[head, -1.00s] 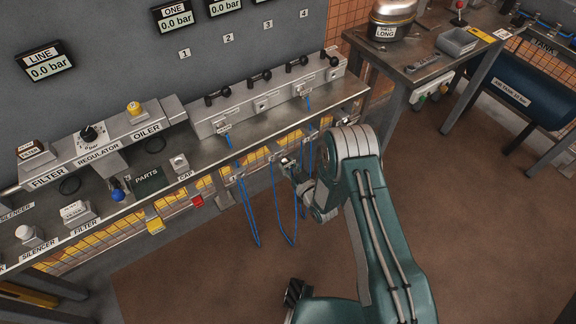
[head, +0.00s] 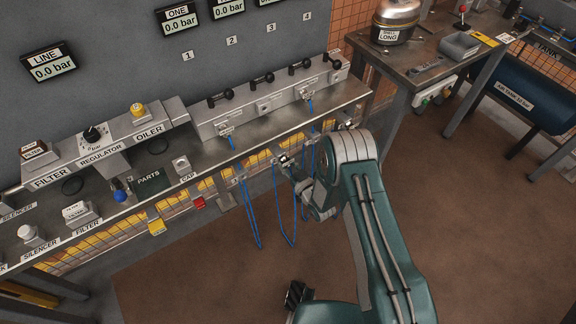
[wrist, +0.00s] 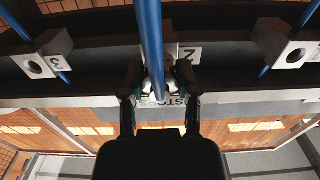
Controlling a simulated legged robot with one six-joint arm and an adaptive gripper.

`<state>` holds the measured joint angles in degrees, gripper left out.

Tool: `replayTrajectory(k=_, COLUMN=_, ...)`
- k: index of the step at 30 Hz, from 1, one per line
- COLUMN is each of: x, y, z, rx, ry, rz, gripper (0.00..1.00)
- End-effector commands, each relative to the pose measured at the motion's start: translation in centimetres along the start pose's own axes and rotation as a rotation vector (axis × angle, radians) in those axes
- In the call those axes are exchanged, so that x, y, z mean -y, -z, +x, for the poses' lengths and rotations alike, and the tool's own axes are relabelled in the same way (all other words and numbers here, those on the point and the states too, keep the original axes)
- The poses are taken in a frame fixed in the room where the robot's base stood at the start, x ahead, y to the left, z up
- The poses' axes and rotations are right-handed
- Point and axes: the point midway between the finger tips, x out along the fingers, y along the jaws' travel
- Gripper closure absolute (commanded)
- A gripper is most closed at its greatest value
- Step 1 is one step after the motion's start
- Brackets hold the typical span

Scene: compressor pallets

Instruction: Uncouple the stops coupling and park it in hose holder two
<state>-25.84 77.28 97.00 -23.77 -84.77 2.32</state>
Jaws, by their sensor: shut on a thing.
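My gripper (wrist: 160,78) is shut on the stops coupling (wrist: 156,90), a pale fitting largely hidden between the fingers. A label reading "ST…" shows beside it, partly covered. A blue hose (wrist: 151,35) runs from the coupling up the wrist view. In the head view my gripper (head: 286,162) is at the bench's front edge, below the valve manifold (head: 265,100).
Neighbouring holder three (wrist: 42,63) and another holder (wrist: 288,48) flank the gripper, each with a blue hose nearby. Blue hose loops (head: 252,215) hang below the bench front. Other hoses join the manifold outlets. The brown floor (head: 460,220) to the right is clear.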

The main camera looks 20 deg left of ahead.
Motion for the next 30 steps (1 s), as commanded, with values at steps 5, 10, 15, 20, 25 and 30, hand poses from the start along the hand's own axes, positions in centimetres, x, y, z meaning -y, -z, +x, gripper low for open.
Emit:
replayTrajectory(k=5, x=0.0, y=0.0, z=0.4, rx=0.0, ry=0.0, rz=0.0, gripper=1.0)
replayTrajectory(k=10, x=0.0, y=0.0, z=0.8, rx=0.0, ry=0.0, rz=0.0, gripper=1.0)
replayTrajectory(k=15, x=0.0, y=0.0, z=0.7, rx=0.0, ry=-0.001, rz=0.0, gripper=0.19)
replayTrajectory(k=20, x=0.0, y=0.0, z=0.7, rx=0.0, ry=-0.001, rz=0.0, gripper=0.19)
replayTrajectory(k=25, x=0.0, y=0.0, z=0.6, rx=0.001, ry=-0.001, rz=0.0, gripper=0.19)
replayTrajectory(k=30, x=-0.1, y=-0.1, z=-1.1, rx=0.004, ry=-0.003, rz=0.002, gripper=0.19)
